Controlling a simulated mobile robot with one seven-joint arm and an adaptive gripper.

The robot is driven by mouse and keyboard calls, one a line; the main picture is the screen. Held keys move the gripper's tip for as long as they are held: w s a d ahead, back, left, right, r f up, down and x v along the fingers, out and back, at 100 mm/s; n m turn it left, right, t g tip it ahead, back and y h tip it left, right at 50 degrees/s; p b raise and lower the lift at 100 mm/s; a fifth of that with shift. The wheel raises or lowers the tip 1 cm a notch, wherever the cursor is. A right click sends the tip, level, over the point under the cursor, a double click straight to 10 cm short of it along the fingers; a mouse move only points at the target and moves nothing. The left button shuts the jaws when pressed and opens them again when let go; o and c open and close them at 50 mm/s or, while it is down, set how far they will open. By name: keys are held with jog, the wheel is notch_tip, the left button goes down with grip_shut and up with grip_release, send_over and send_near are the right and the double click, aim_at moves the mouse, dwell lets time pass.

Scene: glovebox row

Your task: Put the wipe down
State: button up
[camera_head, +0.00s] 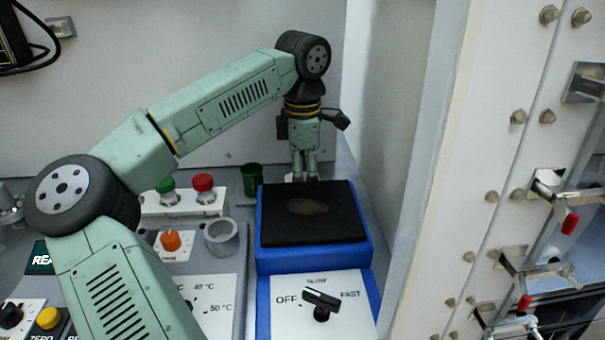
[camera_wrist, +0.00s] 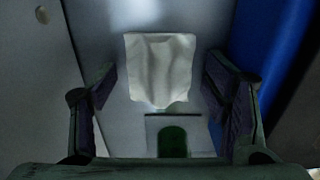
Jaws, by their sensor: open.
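The white wipe (camera_wrist: 160,70) shows in the wrist view as a creased, roughly square sheet. It lies beyond and between my fingertips, with a gap to the finger on each side. It seems to lie on the grey surface, though its exact height is hard to tell. My gripper (camera_head: 304,178) points down behind the blue stirrer's black top in the head view. In the wrist view my gripper (camera_wrist: 160,95) has its fingers spread and empty. In the head view the wipe is mostly or wholly hidden behind the stirrer.
The blue stirrer (camera_head: 265,275) with its black top (camera_head: 315,228) stands just in front of my gripper. A dark green cup (camera_head: 252,180) is left of it, near a box with green and red buttons (camera_head: 203,183). A white wall (camera_head: 390,110) rises close on the right.

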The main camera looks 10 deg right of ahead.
notch_tip(320, 180, up, 12)
jog(key=shift+r+b, duration=0.15)
jog(key=shift+b, duration=0.25)
dwell(0.3)
